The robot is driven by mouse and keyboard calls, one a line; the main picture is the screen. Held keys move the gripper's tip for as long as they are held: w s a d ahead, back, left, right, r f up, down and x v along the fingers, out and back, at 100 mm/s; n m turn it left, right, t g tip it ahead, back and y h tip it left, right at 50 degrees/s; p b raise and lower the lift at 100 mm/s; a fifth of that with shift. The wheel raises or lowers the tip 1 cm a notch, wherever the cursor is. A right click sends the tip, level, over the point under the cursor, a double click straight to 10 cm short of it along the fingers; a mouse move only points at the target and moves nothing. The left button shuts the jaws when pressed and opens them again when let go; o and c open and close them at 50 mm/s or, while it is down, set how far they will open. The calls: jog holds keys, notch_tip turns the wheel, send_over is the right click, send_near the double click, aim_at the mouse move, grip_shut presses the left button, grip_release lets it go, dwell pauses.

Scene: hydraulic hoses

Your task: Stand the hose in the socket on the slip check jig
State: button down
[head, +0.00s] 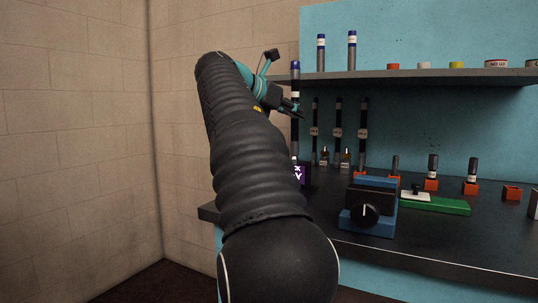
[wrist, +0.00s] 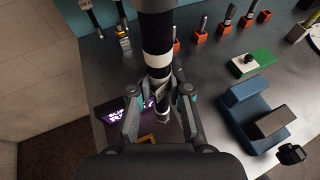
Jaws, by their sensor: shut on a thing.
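My gripper (head: 296,109) is shut on a hose (head: 295,82), a dark, upright one with a blue top and pale bands. In the wrist view the hose (wrist: 157,62) runs between the fingers (wrist: 160,106), with white bands above the grip. Its lower end is largely hidden by my gripper. A purple block (head: 299,173) with white lettering stands at the bench's left end, below the hose. It also shows in the wrist view (wrist: 128,114), with a small orange-edged piece (wrist: 147,138) near the hose's lower end. I cannot tell whether the hose touches it.
A blue vise-like block (head: 369,222) with a black knob stands at the bench front. A green board (head: 440,205) lies right of it. Several orange sockets (head: 431,185) stand behind, some holding short hoses. Tall hoses (head: 338,130) stand at the back under a shelf (head: 420,76).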

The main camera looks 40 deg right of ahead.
jog(key=w+a+f+b, duration=0.3)
jog(key=a+f, duration=0.1)
jog(key=f, duration=0.3)
jog(key=shift+w+a+f, duration=0.2)
jog(key=shift+w+a, duration=0.1)
jog(key=shift+f, duration=0.1)
jog(key=c, duration=1.1)
grip_release()
jog(key=p+v, duration=0.2)
jog(key=v, duration=1)
